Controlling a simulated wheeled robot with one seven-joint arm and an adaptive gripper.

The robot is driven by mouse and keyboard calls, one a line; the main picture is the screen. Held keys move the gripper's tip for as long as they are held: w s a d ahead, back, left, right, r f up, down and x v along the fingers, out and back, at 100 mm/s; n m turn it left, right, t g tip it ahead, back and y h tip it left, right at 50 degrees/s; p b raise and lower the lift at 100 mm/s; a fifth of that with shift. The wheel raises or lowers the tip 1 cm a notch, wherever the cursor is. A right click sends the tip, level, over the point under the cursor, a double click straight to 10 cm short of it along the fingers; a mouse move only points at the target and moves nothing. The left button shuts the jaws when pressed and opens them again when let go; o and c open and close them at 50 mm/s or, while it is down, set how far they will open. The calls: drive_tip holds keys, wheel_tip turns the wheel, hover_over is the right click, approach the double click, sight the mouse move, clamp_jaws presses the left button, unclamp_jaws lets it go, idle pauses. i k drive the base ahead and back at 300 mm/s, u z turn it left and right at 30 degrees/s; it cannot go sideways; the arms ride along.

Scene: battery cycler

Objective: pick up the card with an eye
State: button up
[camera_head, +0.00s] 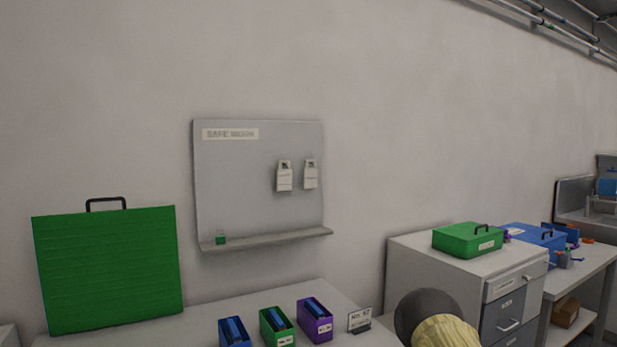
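Two pale cards or tags hang side by side on the grey wall board (255,190): a left tag (285,178) and a right tag (310,175). Each has a small dark mark or opening near its top, too small to tell whether it is an eye. A small white sign card (360,320) with dark lettering stands on the table at the right of the bins; I cannot read it fully. My gripper is not visible in this view.
A white table (190,336) holds a green case (108,270), a blue bin (235,332), a green bin (277,327) and a purple bin (315,320). A drawer cabinet (440,268) with a green box (467,239) stands right. A dark, rounded, yellowish shape covers the bottom right.

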sight(283, 176)
drive_tip(key=k, duration=1.2)
drive_tip(key=u, duration=0.95)
drive_tip(key=i, duration=1.4)
drive_tip(key=z, duration=0.85)
drive_tip(key=i, duration=0.4)
drive_tip(key=z, duration=0.45)
